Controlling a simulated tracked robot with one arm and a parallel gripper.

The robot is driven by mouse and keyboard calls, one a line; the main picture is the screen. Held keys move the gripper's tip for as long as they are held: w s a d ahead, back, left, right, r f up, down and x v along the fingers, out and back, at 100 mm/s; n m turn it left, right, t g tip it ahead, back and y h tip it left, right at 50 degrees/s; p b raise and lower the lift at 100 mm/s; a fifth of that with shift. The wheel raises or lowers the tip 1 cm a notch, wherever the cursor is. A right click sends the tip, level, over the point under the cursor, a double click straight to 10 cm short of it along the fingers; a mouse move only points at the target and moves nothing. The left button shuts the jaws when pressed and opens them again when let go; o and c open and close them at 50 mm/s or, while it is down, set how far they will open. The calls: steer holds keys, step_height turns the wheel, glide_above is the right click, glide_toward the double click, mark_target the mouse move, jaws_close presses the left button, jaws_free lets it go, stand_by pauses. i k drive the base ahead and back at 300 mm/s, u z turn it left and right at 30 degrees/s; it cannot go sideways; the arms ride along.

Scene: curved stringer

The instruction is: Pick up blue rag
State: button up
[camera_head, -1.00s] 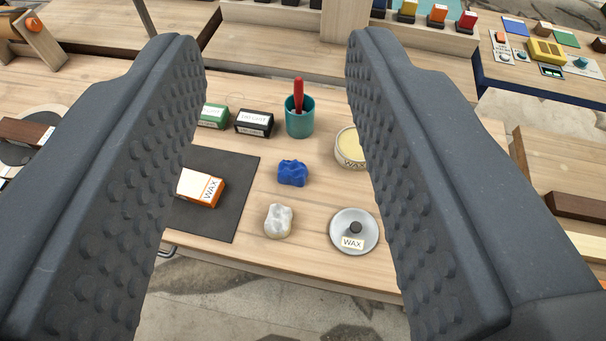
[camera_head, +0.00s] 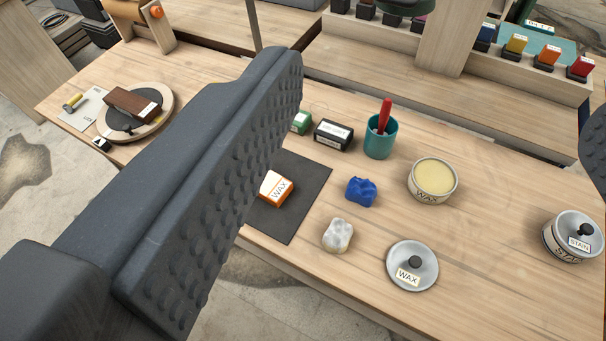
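The blue rag (camera_head: 361,192) lies crumpled on the wooden workbench (camera_head: 480,235), near the middle of the view. It is just right of a dark mat (camera_head: 302,215) and in full sight. My gripper (camera_head: 442,95) is open wide and empty. Its left finger crosses the left half of the view, and only a sliver of its right finger shows at the right edge. The rag appears between the fingers in the picture, apart from both.
Around the rag are a white rag (camera_head: 337,235), a wax tin (camera_head: 432,183), its lid (camera_head: 412,266), a teal cup (camera_head: 380,138) with a red-handled tool, and a black box (camera_head: 333,135). A wax block (camera_head: 276,189) lies on the mat. A stain tin (camera_head: 572,238) stands right.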

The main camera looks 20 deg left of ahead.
mark_target(362, 192)
steer(key=u, duration=0.05)
steer(key=k, duration=0.6)
steer(key=z, duration=0.25)
steer(key=i, duration=1.25)
steer(key=u, duration=0.3)
